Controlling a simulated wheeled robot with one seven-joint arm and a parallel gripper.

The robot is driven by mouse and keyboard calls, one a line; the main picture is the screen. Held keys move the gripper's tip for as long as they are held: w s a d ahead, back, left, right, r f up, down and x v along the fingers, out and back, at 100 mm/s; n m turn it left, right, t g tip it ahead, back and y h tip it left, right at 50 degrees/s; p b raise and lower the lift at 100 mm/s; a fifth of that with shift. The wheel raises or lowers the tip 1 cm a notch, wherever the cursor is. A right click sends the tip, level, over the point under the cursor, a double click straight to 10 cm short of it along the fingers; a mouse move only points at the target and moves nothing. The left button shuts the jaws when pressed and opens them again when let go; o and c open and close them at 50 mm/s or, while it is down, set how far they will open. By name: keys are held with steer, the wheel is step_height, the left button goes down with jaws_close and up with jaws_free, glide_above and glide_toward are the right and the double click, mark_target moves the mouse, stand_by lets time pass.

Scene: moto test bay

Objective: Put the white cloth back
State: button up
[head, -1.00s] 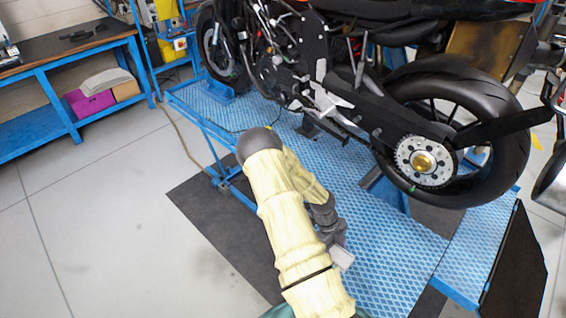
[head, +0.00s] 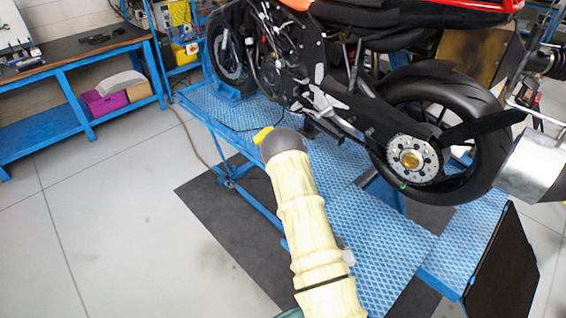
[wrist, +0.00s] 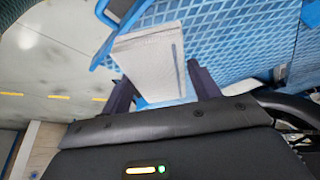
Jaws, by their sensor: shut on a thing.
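The white cloth (wrist: 150,62), a pale folded block, is between the two dark fingers of my gripper (wrist: 163,89) in the wrist view. The gripper is shut on it. The cloth reaches out past the fingertips, with blue tread plate behind it. In the head view my own arm in its cream sleeve hides the gripper. A small pale patch (head: 348,257) shows at the sleeve's right edge; I cannot tell whether it is the cloth.
A motorcycle (head: 350,110) stands on a blue lift platform (head: 385,250). The grey floor at left is clear.

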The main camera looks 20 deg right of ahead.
steer(key=w+a+f+n+t+y+b, duration=0.2)
steer(key=a+f+n+b, duration=0.3)
steer(key=a+f+n, duration=0.3)
steer(key=w+a+f+n+t+y+b, duration=0.2)
steer(key=w+a+f+n+t+b, duration=0.1)
steer(key=a+f+n, duration=0.5)
steer(key=w+a+n+b, duration=0.1)
steer(key=a+n+b, duration=0.1)
steer(key=a, duration=0.4)
steer(key=shift+w+n, duration=0.25)
steer(key=shift+n, duration=0.65)
steer(key=shift+f, duration=0.1)
